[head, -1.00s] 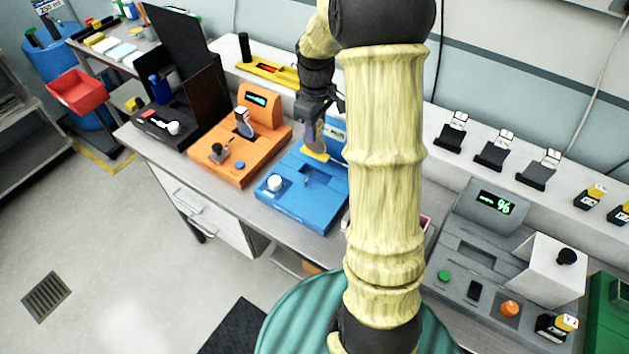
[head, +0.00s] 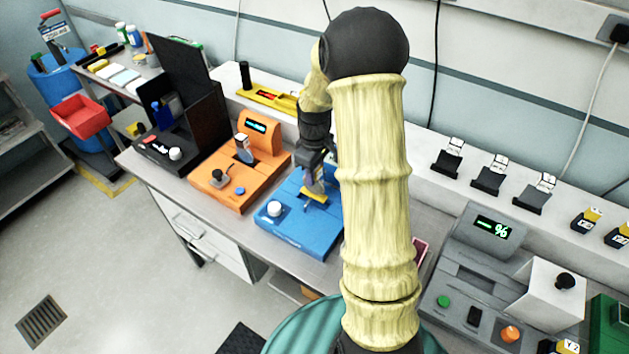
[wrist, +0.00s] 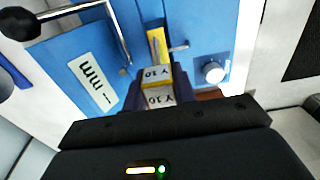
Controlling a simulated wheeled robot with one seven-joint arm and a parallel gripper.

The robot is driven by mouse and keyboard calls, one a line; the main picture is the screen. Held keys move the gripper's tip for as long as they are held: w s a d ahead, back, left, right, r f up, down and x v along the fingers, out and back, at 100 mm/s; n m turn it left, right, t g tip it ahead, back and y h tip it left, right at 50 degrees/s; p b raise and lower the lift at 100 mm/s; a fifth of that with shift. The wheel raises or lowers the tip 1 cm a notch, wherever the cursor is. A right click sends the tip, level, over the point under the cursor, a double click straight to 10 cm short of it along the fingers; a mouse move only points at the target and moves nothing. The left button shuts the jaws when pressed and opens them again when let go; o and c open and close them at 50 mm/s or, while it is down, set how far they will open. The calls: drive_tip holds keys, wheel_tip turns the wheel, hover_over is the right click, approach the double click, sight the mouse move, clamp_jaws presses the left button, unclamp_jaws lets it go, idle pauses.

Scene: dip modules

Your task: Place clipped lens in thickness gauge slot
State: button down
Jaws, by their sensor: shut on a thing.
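My gripper (head: 317,176) is shut on a clipped lens. The clip has a yellow part (head: 313,196) in the head view. In the wrist view my gripper (wrist: 156,88) holds the clip by its labelled yellow and white block (wrist: 157,98). The lens is hard to make out between fingers and clip. The blue thickness gauge (head: 318,237), marked mm in the wrist view (wrist: 60,75), lies beneath. It has a white knob and a metal lever with a black ball. The clip is over the gauge's middle. The slot is largely hidden, and I cannot tell whether the clip touches it.
An orange gauge (head: 205,190) with a lens standing in it is just left of the blue one. A black box (head: 195,115) stands further left. A grey meter (head: 455,275) is at the right. Several lens holders sit on the back shelf.

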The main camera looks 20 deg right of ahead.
sight(314, 193)
drive_tip(key=shift+f+p, duration=0.35)
drive_tip(key=shift+f, duration=1.5)
drive_tip(key=shift+f, duration=0.1)
drive_tip(key=c, duration=1.1)
unclamp_jaws()
wheel_tip(314, 193, up, 12)
drive_tip(key=shift+r+b, duration=0.1)
drive_tip(key=shift+b, duration=0.6)
